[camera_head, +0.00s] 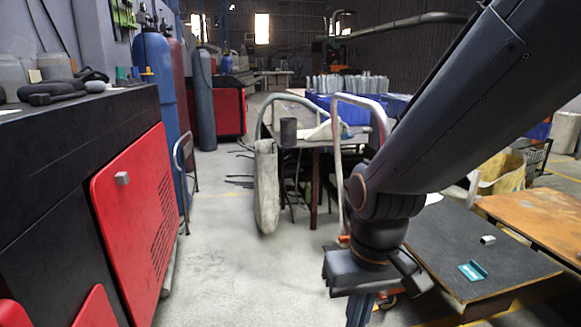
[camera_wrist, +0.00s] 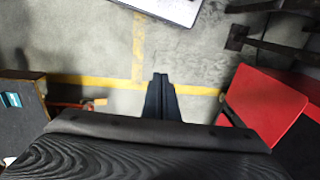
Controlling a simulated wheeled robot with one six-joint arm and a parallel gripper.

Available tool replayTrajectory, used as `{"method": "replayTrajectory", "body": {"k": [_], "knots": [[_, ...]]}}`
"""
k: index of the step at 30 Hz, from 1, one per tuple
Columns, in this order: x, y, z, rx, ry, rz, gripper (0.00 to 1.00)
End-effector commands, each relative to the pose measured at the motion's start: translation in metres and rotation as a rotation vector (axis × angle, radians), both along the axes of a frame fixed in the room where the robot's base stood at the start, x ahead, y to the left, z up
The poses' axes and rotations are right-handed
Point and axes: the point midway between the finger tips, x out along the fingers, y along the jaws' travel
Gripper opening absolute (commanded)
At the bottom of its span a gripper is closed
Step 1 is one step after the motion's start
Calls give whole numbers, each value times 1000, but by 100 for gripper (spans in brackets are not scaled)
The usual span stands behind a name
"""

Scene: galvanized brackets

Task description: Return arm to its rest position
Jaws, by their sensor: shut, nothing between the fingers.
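My gripper (camera_head: 360,310) hangs from my arm at the lower middle of the head view, left of the dark-topped table. Its lower end is cut off by the frame edge. In the wrist view my gripper's fingers (camera_wrist: 160,78) are together with nothing between them, above the bare floor. A teal bracket (camera_head: 473,270) lies on the dark table (camera_head: 450,240), apart from my gripper. A small silver block (camera_head: 488,240) lies behind it. The teal bracket also shows at the left edge of the wrist view (camera_wrist: 11,100).
A red and black cabinet (camera_head: 130,220) stands at the left, with gas cylinders behind it. An orange-brown table (camera_head: 540,220) stands at the right. A cluttered workbench (camera_head: 320,140) is farther back. Grey floor (camera_head: 225,270) is clear between the cabinet and my arm.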

Motion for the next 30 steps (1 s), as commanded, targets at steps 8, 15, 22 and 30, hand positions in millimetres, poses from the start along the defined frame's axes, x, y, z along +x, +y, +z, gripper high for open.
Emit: {"method": "replayTrajectory", "body": {"k": [8, 15, 22, 30], "knots": [[-10, -41, 58, -24, 13, -102, 0], [-19, -72, 92, -38, 24, -173, 0], [-22, -83, 103, -44, 28, -200, 0], [-22, -84, 101, -45, 28, -201, 0]]}}
